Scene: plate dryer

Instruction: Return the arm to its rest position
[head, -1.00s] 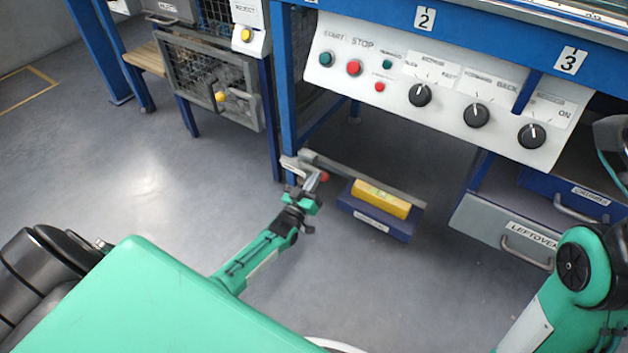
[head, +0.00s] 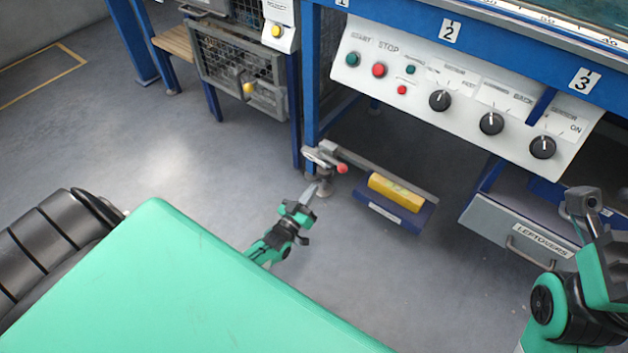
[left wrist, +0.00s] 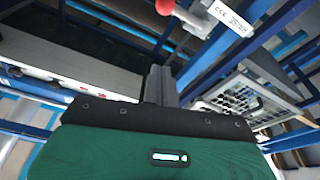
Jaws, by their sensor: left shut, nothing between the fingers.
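My left gripper (head: 310,193) is shut and empty, low over the floor beneath the left end of the control panel. Its closed fingers also show in the left wrist view (left wrist: 160,84), beyond the green and black gripper body. A grey lever with a red knob (head: 342,168) is just above and right of the gripper, with a gap between them. The red knob also shows at the top of the left wrist view (left wrist: 166,6). My right arm (head: 565,305) is at the right edge, and I cannot make out its gripper.
The blue machine frame (head: 310,95) and white control panel (head: 465,105) stand above. A yellow block (head: 396,192) rests on a blue base (head: 393,212). A grey drawer marked LEFTOVERS (head: 515,235) is at right, a mesh cage (head: 235,75) at back left. Floor is clear at left.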

